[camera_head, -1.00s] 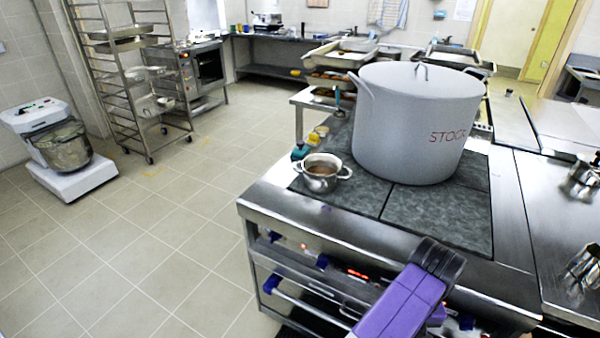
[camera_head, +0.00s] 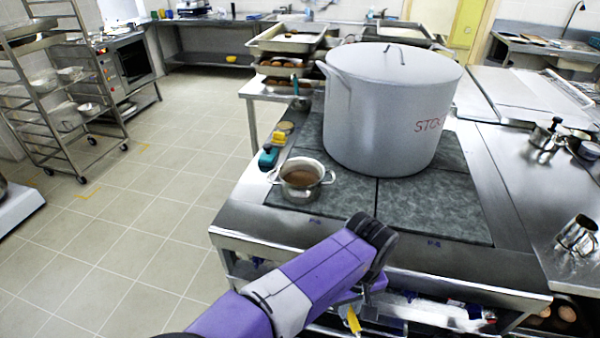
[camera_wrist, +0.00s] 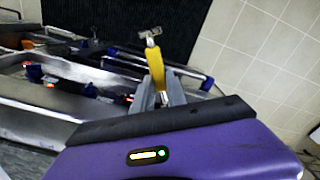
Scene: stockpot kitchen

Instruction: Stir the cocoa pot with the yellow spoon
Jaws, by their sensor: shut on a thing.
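The cocoa pot (camera_head: 301,193) is a small steel pot with two handles and brown liquid inside. It stands on the front left plate of the stove. The yellow spoon (camera_wrist: 156,68) is in my gripper (camera_wrist: 161,98), shut on its handle in the wrist view. Its metal end points away from the jaws. In the head view only a short yellow piece of the spoon (camera_head: 354,320) shows below my purple wrist, in front of the stove and lower than its top. My jaws are mostly hidden there. The spoon is apart from the pot.
A large grey lidded stockpot (camera_head: 385,120) stands behind and right of the cocoa pot. A teal object (camera_head: 268,156) and a yellow one (camera_head: 279,139) lie at the stove's left edge. A metal jug (camera_head: 577,236) stands on the right counter.

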